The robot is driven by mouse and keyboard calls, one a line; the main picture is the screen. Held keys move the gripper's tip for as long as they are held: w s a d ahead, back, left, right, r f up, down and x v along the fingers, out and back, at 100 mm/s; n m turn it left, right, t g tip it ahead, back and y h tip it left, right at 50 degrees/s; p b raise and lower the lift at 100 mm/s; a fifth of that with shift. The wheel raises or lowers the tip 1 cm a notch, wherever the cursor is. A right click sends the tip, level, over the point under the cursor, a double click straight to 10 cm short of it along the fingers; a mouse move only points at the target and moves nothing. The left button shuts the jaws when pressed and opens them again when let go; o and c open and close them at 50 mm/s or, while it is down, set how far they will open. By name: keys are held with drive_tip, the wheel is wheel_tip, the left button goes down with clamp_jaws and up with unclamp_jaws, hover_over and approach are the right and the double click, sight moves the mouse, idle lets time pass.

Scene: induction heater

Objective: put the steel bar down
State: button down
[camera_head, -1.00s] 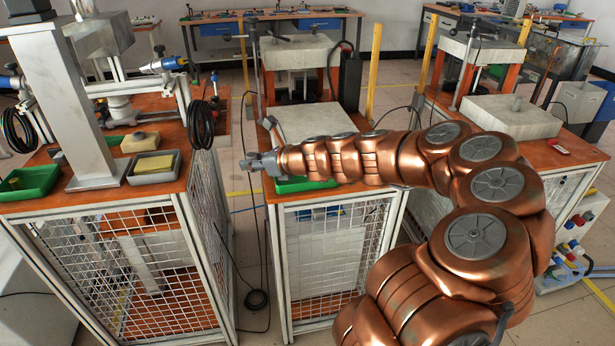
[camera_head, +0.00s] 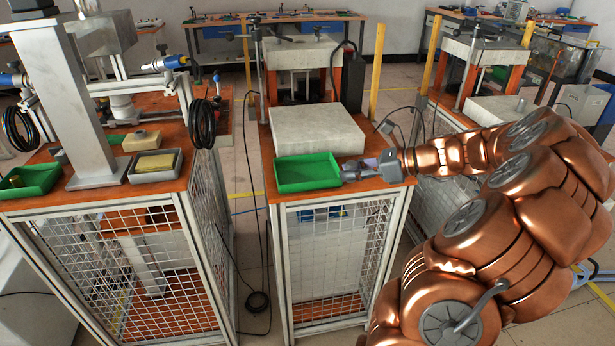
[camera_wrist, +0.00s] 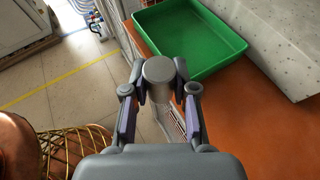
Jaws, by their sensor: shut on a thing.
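The steel bar (camera_wrist: 158,72) shows in the wrist view as a grey round end between my two fingertips. My gripper (camera_wrist: 158,88) is shut on it. In the head view my gripper (camera_head: 352,171) is over the front of the middle bench (camera_head: 375,184), just right of the green tray (camera_head: 308,173). The bar is hard to tell from the fingers there. In the wrist view the green tray (camera_wrist: 190,36) lies just beyond the bar and looks empty. The bar's length below the fingers is mostly hidden, and I cannot tell whether it touches anything.
A pale block (camera_head: 317,130) stands behind the green tray. Bare orange bench top (camera_wrist: 240,115) lies right of the bar in the wrist view. The left bench holds a grey tray (camera_head: 155,179) with a yellow block, another green tray (camera_head: 28,188) and a steel column (camera_head: 75,100).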

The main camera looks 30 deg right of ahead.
drive_tip(key=s+d, duration=0.2)
drive_tip(key=s, duration=0.1)
hover_over(318, 174)
drive_tip(key=shift+s+f+n+g+y, duration=0.25)
drive_tip(key=shift+n+g+y, duration=0.05)
drive_tip(key=shift+w+f, duration=0.15)
drive_tip(key=shift+f, duration=0.75)
drive_tip(key=shift+w+f, duration=0.15)
drive_tip(key=shift+f, duration=0.75)
drive_tip(key=c, duration=0.9)
unclamp_jaws()
drive_tip(key=shift+f, duration=0.1)
